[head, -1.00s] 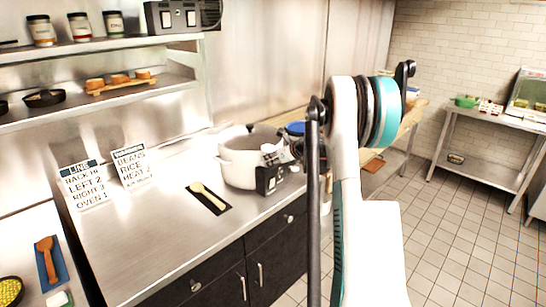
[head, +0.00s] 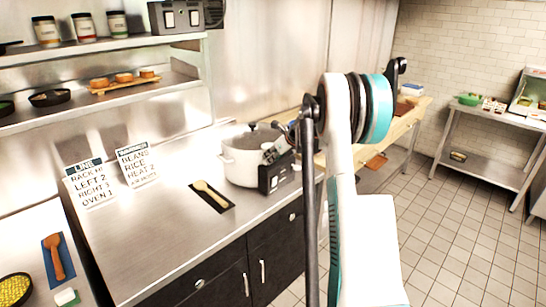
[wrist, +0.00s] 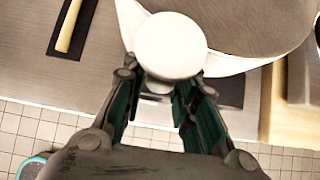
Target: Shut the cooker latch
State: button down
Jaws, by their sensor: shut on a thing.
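The cooker (head: 240,168) is a white round pot with a grey lid and a dark box (head: 275,180) on its front right. It stands on the steel counter. In the wrist view its white rim and brownish-grey lid (wrist: 255,22) fill the top right. A round white knob (wrist: 168,45), apparently the latch's end, sits at the cooker's edge. My gripper (wrist: 160,85) is shut on this knob, its fingers on either side of it. In the head view my gripper (head: 274,152) is at the cooker's right side, small and partly merged with it. The latch's exact angle cannot be told.
A spoon (head: 211,194) on a dark mat lies left of the cooker. Two sign cards (head: 92,181) stand farther left on the steel counter (head: 150,240). A wooden table (head: 405,125) is behind my arm. Tiled floor (head: 445,230) is open to the right.

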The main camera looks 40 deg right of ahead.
jog(key=c, duration=1.4)
grip_release()
jog(key=shift+r, duration=0.1)
jog(key=shift+w, duration=0.15)
jog(key=v, duration=1.2)
jog(key=shift+a, duration=0.15)
